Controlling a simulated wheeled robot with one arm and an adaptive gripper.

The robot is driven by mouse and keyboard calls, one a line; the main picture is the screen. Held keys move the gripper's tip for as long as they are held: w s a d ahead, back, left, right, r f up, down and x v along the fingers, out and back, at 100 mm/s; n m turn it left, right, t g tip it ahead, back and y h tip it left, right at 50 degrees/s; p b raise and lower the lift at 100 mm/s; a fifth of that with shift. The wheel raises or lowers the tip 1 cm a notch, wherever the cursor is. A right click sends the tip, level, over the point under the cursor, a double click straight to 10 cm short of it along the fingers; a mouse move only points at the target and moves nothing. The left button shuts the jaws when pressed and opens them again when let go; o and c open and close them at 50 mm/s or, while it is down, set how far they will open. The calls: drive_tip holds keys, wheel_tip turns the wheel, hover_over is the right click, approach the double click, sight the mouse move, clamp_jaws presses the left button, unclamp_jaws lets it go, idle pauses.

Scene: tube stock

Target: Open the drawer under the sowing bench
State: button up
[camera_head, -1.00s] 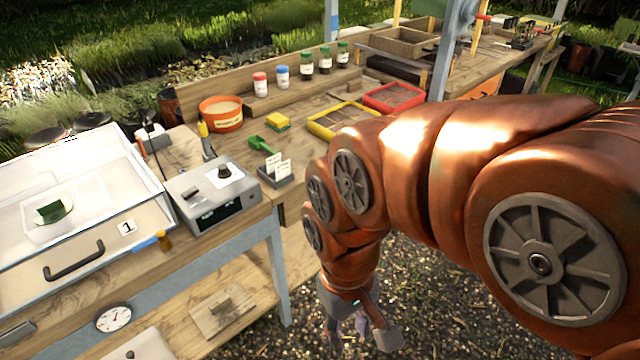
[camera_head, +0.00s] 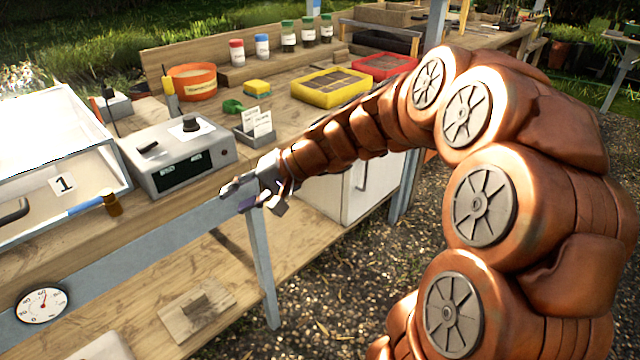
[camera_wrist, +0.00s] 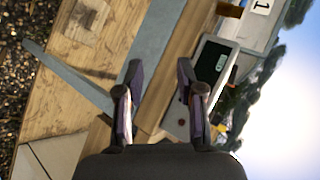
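The wooden bench (camera_head: 215,185) runs from the left front to the back, with a blue-grey rail below its front edge. My gripper (camera_head: 240,200) is in front of this edge, just right of the grey meter box. In the wrist view my gripper (camera_wrist: 160,76) has its two fingers apart with nothing between them, facing the bench's edge and rail. A white cabinet front (camera_head: 345,200) with an upright handle (camera_head: 362,172) stands under the bench, partly hidden by my arm. I cannot make out a drawer front for certain; my arm covers part of the bench's front.
A card holder (camera_head: 255,128) is close above my gripper. A round dial (camera_head: 42,304) hangs at the lower left. Open gravel (camera_head: 330,300) lies in front.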

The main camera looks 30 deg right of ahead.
drive_tip(key=w+d+f+m+t+h+b, duration=0.2)
drive_tip(key=w+d+f+m+t+b, duration=0.15)
drive_tip(key=d, duration=0.65)
drive_tip(key=w+d+f+m+t+h+b, duration=0.25)
drive_tip(key=w+d+f+b, duration=0.2)
drive_tip(key=d, duration=0.65)
drive_tip(key=w+d+f+m+t+h+b, duration=0.1)
drive_tip(key=w+d+f+m+t+b, duration=0.3)
drive_tip(key=d, duration=0.6)
drive_tip(key=shift+n+g, duration=0.3)
drive_tip(key=shift+g, duration=0.3)
drive_tip(key=shift+b+x, duration=1)
drive_tip(key=shift+x, duration=1.95)
drive_tip(key=shift+r, duration=0.1)
drive_tip(key=shift+a, duration=0.1)
clamp_jaws()
